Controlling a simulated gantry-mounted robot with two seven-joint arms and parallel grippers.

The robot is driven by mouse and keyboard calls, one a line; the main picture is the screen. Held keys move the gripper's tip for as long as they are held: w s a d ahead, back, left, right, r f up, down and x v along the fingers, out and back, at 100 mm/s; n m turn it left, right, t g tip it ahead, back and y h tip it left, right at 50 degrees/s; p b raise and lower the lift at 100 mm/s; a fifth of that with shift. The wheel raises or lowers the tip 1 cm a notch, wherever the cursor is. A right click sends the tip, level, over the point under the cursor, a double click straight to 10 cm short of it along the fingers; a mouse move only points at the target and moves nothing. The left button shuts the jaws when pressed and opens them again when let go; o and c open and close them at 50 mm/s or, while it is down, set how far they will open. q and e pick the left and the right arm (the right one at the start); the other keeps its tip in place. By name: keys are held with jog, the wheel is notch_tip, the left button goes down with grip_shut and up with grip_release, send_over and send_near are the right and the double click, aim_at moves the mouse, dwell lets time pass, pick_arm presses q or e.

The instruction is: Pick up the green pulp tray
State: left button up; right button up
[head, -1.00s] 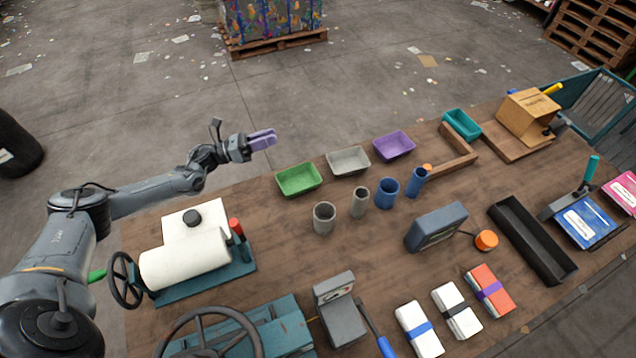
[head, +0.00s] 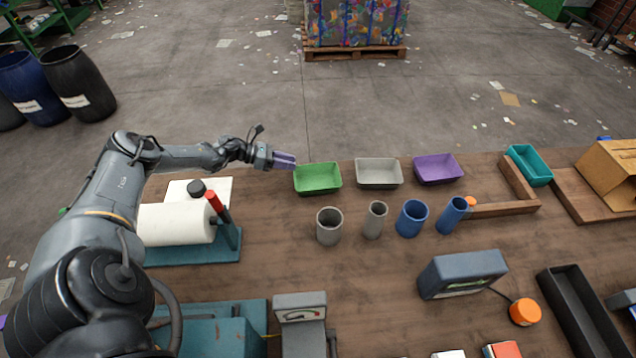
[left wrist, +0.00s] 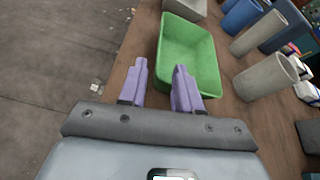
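The green pulp tray (head: 318,179) sits empty and upright on the brown table near its far edge, leftmost of a row of trays. My left gripper (head: 292,161) is at its upper left corner in the head view. In the left wrist view the two purple fingers (left wrist: 161,80) are spread apart with nothing between them. There the tray (left wrist: 190,50) lies just ahead and to the right, with the right finger near its rim. I cannot tell whether that finger touches it. My right gripper is not in view.
A grey tray (head: 379,173) and a purple tray (head: 438,169) stand to the right. Grey and blue cylinders (head: 329,226) stand in front of the trays. A white roll (head: 176,224) on a teal base is to the left. Open floor lies beyond the table edge.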

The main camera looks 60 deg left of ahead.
aim_at(306, 165)
pick_arm(q)
jog(key=shift+x, duration=3.4)
jog(key=shift+a+r, duration=0.1)
grip_shut()
